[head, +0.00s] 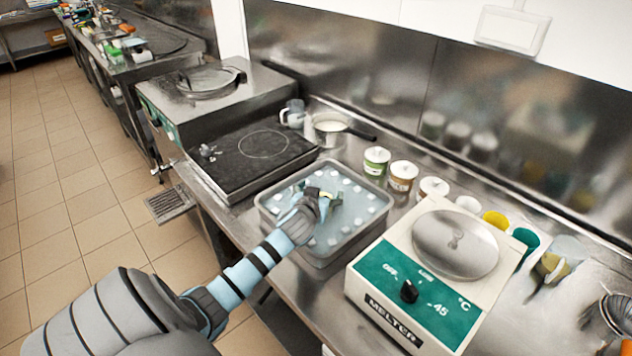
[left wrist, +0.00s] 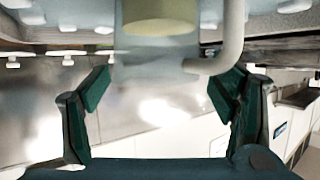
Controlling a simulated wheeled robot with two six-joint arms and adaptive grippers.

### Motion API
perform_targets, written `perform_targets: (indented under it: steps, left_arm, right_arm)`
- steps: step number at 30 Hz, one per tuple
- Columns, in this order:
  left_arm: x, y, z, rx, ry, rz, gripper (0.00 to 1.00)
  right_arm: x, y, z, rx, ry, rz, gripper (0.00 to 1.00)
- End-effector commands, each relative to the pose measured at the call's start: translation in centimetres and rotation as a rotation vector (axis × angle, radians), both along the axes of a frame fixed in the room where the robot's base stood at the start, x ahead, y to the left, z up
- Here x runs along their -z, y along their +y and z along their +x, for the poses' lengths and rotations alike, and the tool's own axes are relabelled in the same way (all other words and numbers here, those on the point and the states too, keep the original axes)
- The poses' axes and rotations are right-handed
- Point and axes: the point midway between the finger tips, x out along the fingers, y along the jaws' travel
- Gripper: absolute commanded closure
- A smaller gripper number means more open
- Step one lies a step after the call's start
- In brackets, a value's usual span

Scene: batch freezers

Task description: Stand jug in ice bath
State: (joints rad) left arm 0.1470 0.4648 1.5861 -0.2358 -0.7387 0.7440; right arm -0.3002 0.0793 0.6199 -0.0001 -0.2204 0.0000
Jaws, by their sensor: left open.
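The ice bath is a steel pan (head: 352,247) of pale water with many white ice cubes, standing on the counter. My left gripper (head: 326,198) is over the middle of the pan. In the left wrist view, the left gripper (left wrist: 158,82) has its dark green fingers spread wide. A clear jug (left wrist: 155,60) with a pale yellowish filling and a handle at its right shows at the top middle, between and beyond the fingers. The picture does not show a finger pressing on it. In the head view the gripper mostly hides this jug, so its base is not visible.
A white and green melter (head: 455,245) stands right of the pan. Several tubs (head: 403,175) line the back. A black hob (head: 255,150), a saucepan (head: 335,125) and another clear jug (head: 293,112) are behind. A jug with yellow contents (head: 553,265) stands at right.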

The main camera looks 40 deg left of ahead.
Motion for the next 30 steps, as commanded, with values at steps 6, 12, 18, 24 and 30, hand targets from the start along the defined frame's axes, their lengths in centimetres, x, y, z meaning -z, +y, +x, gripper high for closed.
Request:
perform_targets:
  steps: [6, 12, 18, 24, 30]
  left_arm:
    - [-2.0, -2.0, -3.8, 0.002, 0.000, 0.000, 0.21]
    - [-3.7, -4.0, -7.5, 0.002, 0.001, 0.000, 0.21]
    - [-4.3, -4.6, -8.8, 0.000, 0.000, -0.001, 0.21]
    - [-4.3, -4.6, -8.8, 0.000, 0.000, -0.001, 0.21]
    - [-4.3, -4.6, -8.8, 0.000, 0.000, -0.001, 0.21]
  right_arm:
    - [-1.0, -0.1, 0.0, 0.000, 0.000, -0.001, 0.63]
    - [-1.5, -0.1, 0.0, -0.001, 0.000, -0.001, 0.63]
    - [-1.6, -0.1, 0.0, -0.001, 0.000, -0.001, 0.63]
    - [-1.6, -0.1, 0.0, -0.001, 0.000, -0.001, 0.63]
    - [-1.6, -0.1, 0.0, 0.000, -0.001, -0.001, 0.63]
